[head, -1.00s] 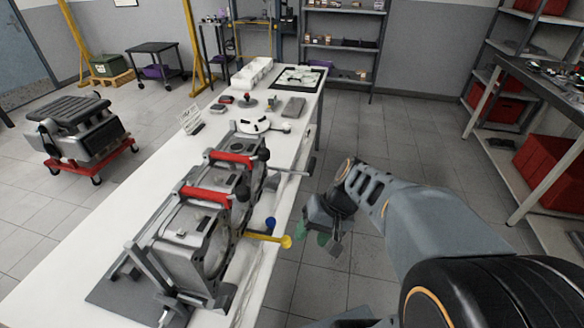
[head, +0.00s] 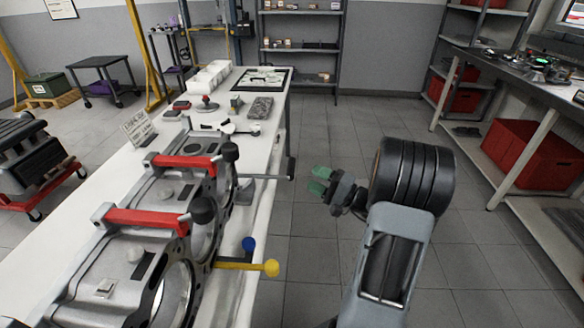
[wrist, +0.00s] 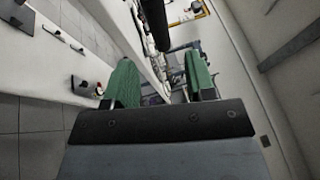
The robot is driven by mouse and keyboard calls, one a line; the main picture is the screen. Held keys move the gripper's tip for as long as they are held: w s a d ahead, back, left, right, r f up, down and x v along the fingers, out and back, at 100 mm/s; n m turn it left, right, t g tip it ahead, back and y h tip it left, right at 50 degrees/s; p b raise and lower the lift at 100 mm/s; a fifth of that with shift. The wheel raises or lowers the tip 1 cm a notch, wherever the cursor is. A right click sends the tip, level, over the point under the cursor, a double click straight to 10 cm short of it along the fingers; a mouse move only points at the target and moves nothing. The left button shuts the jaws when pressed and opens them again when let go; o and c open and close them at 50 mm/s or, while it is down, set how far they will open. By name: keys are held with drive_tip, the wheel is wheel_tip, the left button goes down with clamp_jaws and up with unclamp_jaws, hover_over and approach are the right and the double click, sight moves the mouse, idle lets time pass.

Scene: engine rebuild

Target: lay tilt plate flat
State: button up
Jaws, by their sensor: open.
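Two grey metal fixtures with red crossbars, a near one (head: 75,255) and a far one (head: 160,178), stand on the white bench. I cannot tell for sure which part is the tilt plate. A yellow-tipped lever (head: 268,267), a blue knob (head: 248,244) and a black-ended grey lever (head: 290,168) stick out over the bench's right edge. My gripper (head: 320,180), with green fingertips, is open and empty over the aisle, right of the black-ended lever and apart from it. In the wrist view its fingers (wrist: 160,82) are spread, with a dark bar (wrist: 181,22) beyond them.
The white bench (head: 262,150) holds a sign card (head: 137,128), a grey block (head: 260,107), white boxes (head: 208,77) and a black-framed tray (head: 262,79) at its far end. Shelving with red bins (head: 535,153) stands on the right. The floor aisle between is clear.

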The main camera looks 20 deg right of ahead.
sight(292, 167)
drive_tip(key=x, duration=0.8)
drive_tip(key=shift+w+a, duration=0.1)
drive_tip(key=shift+w, duration=0.05)
drive_tip(key=shift+c, duration=0.3)
clamp_jaws()
